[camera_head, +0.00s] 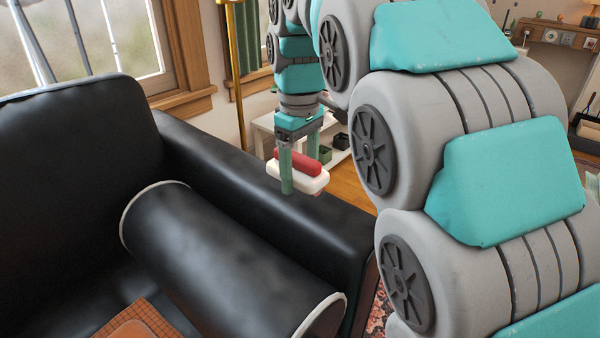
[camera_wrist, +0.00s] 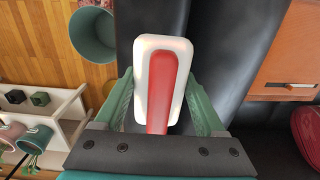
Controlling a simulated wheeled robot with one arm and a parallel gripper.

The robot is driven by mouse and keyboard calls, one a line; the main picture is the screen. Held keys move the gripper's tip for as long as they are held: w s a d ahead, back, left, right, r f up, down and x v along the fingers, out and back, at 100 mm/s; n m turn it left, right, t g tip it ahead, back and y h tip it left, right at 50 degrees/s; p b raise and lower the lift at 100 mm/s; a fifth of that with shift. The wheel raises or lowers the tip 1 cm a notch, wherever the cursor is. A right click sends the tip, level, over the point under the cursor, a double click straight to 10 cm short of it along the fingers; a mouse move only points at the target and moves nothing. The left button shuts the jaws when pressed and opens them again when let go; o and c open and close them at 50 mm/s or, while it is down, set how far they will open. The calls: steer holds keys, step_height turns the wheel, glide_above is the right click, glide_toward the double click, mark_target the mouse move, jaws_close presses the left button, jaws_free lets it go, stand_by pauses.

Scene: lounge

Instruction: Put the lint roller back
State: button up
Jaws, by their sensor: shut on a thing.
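The lint roller (camera_head: 311,180), white with a red upper part, is held between the green fingers of my gripper (camera_head: 299,172). In the head view it hangs in front of the black sofa's arm, apparently above it. In the wrist view the lint roller (camera_wrist: 172,92) shows as a white rounded block with a red handle along its middle. The fingers of my gripper (camera_wrist: 166,112) press on its two sides. The underside of the lint roller is hidden.
The black sofa (camera_head: 80,130) carries a bolster (camera_head: 225,255) and a brown item (camera_head: 135,325). A white shelf (camera_head: 263,130) with small dark boxes stands behind the sofa arm. In the wrist view a teal round bin (camera_wrist: 93,38) stands on the wooden floor beside the sofa.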

mark_target(302, 163)
steer(key=w, duration=0.3)
steer(key=shift+w+d+f, duration=0.1)
steer(key=shift+d+f, duration=0.1)
steer(key=shift+d, duration=0.15)
steer(key=shift+f, duration=1.7)
steer(key=shift+f, duration=0.1)
steer(key=shift+f, duration=0.1)
steer(key=o, duration=1.3)
step_height(302, 163, up, 11)
steer(key=shift+f+p, duration=0.1)
steer(key=shift+p, duration=0.95)
steer(key=shift+r+p, duration=0.85)
steer(key=shift+p, duration=0.05)
